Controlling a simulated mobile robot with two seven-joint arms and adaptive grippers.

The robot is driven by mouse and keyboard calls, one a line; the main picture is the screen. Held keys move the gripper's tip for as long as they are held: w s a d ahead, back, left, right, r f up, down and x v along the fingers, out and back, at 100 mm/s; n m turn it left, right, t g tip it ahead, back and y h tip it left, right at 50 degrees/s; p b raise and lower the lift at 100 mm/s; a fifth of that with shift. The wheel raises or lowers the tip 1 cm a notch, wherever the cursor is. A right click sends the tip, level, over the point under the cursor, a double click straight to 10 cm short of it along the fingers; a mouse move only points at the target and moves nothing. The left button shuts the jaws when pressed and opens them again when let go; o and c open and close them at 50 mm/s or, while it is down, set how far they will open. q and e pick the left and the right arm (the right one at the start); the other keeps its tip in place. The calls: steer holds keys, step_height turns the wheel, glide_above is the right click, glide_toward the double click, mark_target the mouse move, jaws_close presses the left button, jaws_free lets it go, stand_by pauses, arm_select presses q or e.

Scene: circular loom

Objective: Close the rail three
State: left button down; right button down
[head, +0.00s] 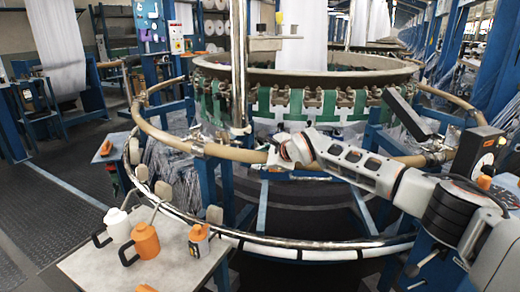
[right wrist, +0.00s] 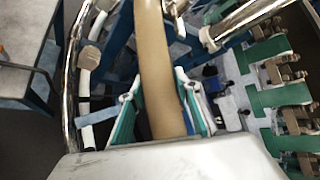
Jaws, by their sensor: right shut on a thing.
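A tan, tube-shaped rail (head: 235,153) curves around the front of the circular loom (head: 310,70) at about waist height. My right arm reaches in from the right. My right gripper (head: 277,153) is at the rail's front part, just right of the upright chrome post. In the right wrist view the rail (right wrist: 155,60) runs between the two green-and-white fingers of the right gripper (right wrist: 160,115), which are shut on it. No number shows on the rail, so I cannot tell which one it is. My left gripper is in neither view.
A chrome lower ring (head: 290,242) runs around the loom below the rail. A grey table (head: 165,272) at the front left holds a white jug (head: 117,226), an orange jug (head: 146,243) and an orange-and-black item (head: 198,240). The dark aisle floor (head: 50,215) at left is partly clear.

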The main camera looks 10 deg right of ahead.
steer(key=shift+f, duration=0.95)
steer(key=shift+s+f, duration=0.1)
steer(key=shift+f, duration=0.35)
steer(key=c, duration=1.5)
jaws_free()
steer(key=shift+o, duration=0.2)
steer(key=shift+r, duration=0.3)
steer(key=shift+s+d+r, duration=0.35)
steer(key=shift+s+r, duration=0.1)
steer(key=v, duration=1)
steer(key=shift+s, duration=0.3)
steer(key=shift+a, duration=0.1)
